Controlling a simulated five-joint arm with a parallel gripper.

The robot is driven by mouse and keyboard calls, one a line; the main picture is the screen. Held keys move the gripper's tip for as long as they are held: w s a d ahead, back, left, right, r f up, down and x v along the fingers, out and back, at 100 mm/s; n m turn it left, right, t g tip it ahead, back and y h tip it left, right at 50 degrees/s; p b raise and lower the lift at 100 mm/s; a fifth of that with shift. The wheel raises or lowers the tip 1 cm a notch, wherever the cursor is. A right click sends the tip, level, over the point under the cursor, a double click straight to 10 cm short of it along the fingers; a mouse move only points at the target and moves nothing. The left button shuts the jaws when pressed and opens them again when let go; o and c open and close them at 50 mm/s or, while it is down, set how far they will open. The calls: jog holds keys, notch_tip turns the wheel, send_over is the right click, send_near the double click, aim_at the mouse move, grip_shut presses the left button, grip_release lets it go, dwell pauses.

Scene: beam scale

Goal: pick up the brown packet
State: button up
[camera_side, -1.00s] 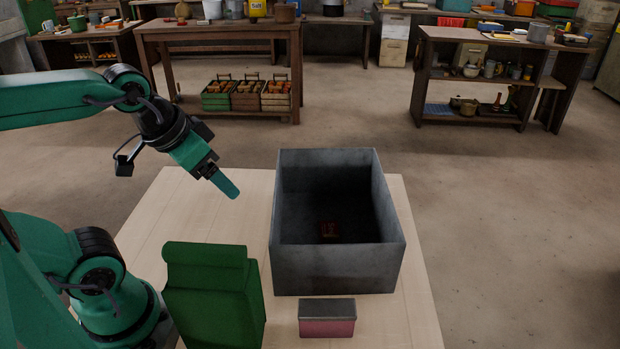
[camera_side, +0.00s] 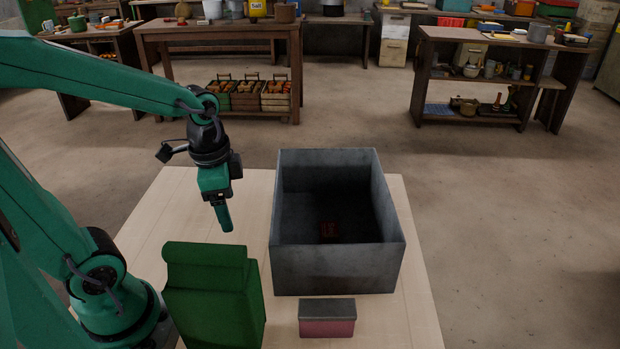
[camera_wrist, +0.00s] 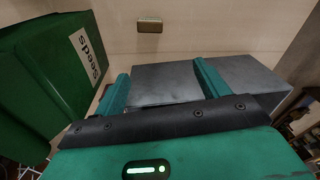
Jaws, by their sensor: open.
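A small reddish-brown packet (camera_side: 328,230) lies on the floor of a deep, open grey metal bin (camera_side: 335,270) in the side view. My gripper (camera_side: 223,220) points down over the table, left of the bin and behind the green seed bag (camera_side: 210,295). It is outside the bin and apart from the packet. In the wrist view my gripper (camera_wrist: 162,85) has its two fingers wide apart with nothing held. The grey bin (camera_wrist: 160,75) shows beyond the fingers there. I cannot make out the packet in the wrist view.
The tall green bag also stands at the left in the wrist view (camera_wrist: 55,75), labelled "seeds". A pink box with a grey lid (camera_side: 327,318) stands in front of the bin. The pale wooden table (camera_side: 185,205) is bare at the back left. Workbenches stand far behind.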

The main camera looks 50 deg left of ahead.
jog(key=f+m+g, duration=0.1)
jog(key=f, duration=0.1)
jog(key=f+m+g, duration=0.1)
jog(key=f, duration=0.1)
jog(key=a+f+m+g, duration=0.1)
jog(key=f+m, duration=0.1)
jog(key=shift+s, duration=0.15)
jog(key=shift+s+f, duration=0.25)
jog(key=shift+f, duration=1)
jog(key=shift+s+f, duration=0.25)
jog(key=shift+f, duration=1.05)
jog(key=shift+s+f, duration=0.25)
jog(key=shift+f, duration=1)
jog(key=c, duration=1)
